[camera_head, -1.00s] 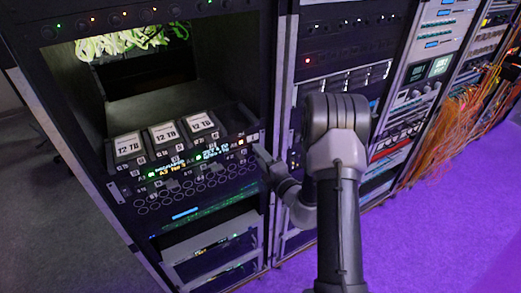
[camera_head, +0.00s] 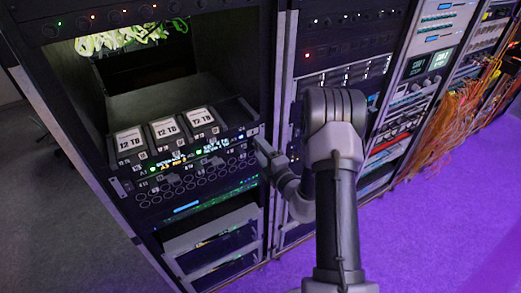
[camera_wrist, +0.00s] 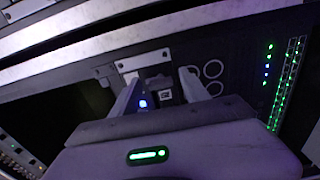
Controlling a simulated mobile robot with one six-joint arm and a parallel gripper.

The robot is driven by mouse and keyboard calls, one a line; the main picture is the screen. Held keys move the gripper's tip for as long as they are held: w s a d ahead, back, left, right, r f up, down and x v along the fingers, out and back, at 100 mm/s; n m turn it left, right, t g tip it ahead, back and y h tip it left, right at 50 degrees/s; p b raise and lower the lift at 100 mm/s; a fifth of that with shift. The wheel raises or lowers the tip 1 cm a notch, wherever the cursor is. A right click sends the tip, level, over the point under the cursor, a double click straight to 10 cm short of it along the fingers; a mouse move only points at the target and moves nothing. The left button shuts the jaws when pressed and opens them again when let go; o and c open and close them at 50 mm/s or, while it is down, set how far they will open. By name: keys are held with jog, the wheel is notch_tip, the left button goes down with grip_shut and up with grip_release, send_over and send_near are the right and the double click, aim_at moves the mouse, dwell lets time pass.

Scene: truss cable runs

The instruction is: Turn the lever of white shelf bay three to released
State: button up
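A dark shelf front (camera_head: 205,165) holds three white-labelled 12 TB drives (camera_head: 165,130) side by side, with small labels and lights below them. I cannot tell from the labels which bay is three. My gripper (camera_head: 262,147) is at the right end of this shelf front. In the wrist view, my gripper (camera_wrist: 163,92) has its two pale fingers apart. A small dark block with a white label (camera_wrist: 165,94) shows between them, and I see no clear contact. Whether this block is the lever is unclear, and its lower part is hidden by the gripper body.
Pale rack posts (camera_head: 283,100) stand right beside my gripper. An open bay with green cables (camera_head: 125,40) is above the drives. Orange cables (camera_head: 455,125) hang from racks at the right. The purple floor (camera_head: 430,235) is clear.

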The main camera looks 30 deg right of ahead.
jog(key=s+b, duration=0.1)
jog(key=s, duration=1.6)
jog(key=shift+s+d, duration=0.2)
jog(key=shift+d, duration=0.1)
